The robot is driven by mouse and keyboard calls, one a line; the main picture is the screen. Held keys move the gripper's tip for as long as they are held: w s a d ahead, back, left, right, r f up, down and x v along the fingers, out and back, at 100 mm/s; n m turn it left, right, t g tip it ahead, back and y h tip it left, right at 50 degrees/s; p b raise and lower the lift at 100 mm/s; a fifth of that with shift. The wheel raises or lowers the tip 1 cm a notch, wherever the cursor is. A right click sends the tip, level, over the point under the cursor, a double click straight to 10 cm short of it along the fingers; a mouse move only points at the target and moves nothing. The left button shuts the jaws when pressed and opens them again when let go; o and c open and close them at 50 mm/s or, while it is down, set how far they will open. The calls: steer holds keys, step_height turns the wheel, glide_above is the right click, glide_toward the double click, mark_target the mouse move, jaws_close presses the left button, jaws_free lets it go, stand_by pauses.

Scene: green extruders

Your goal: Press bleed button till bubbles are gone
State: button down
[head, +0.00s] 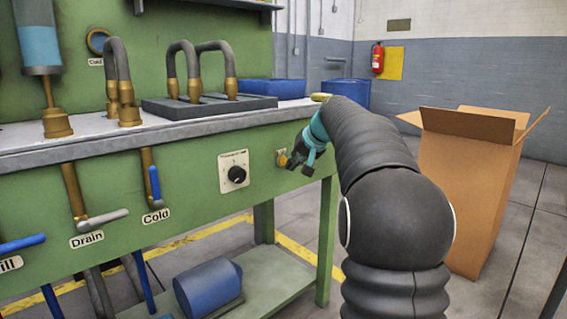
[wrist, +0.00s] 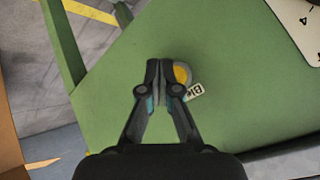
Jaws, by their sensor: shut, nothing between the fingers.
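The bleed button is a yellow button (wrist: 181,74) on the green front panel (head: 205,182) of the bench. In the wrist view it has a pale ring and a small label (wrist: 193,92), of which "Bl" can be read. My gripper (wrist: 159,64) is shut with nothing in it. Its fingertips overlap the left side of the button in the wrist view; I cannot tell whether they touch it. In the head view my gripper (head: 294,163) is beside the yellow button (head: 283,160). A clear cylinder with blue liquid (head: 39,45) stands at the left; I cannot make out bubbles.
A black dial (head: 236,174) is left of the button. "Drain" (head: 86,240) and "Cold" (head: 156,216) levers stick out farther left. An open cardboard box (head: 465,190) stands on the floor at the right. A blue cylinder (head: 208,286) lies on the lower shelf.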

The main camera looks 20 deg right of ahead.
steer(key=shift+s+d+b, duration=0.25)
steer(key=shift+s+b, duration=0.1)
steer(key=shift+s, duration=0.4)
steer(key=shift+s+d+b, duration=0.3)
steer(key=shift+s, duration=0.5)
steer(key=shift+s+d+b, duration=0.25)
steer(key=shift+s+b, duration=0.1)
steer(key=shift+s, duration=0.4)
steer(key=s+a+f+g+h+p, duration=0.1)
steer(key=s+a+f+g, duration=0.2)
steer(key=s+f, duration=0.75)
steer(key=s+a+n+p, duration=0.2)
steer(key=s+a, duration=0.6)
steer(key=s, duration=0.4)
steer(key=s+a+n+h+p, duration=0.1)
steer(key=s+a+n+p, duration=0.1)
steer(key=s+a+p, duration=0.3)
steer(key=s+a, duration=0.4)
steer(key=s, duration=0.4)
steer(key=shift+r+n+p, duration=0.15)
steer(key=shift+n+p, duration=0.15)
steer(key=shift+d, duration=0.1)
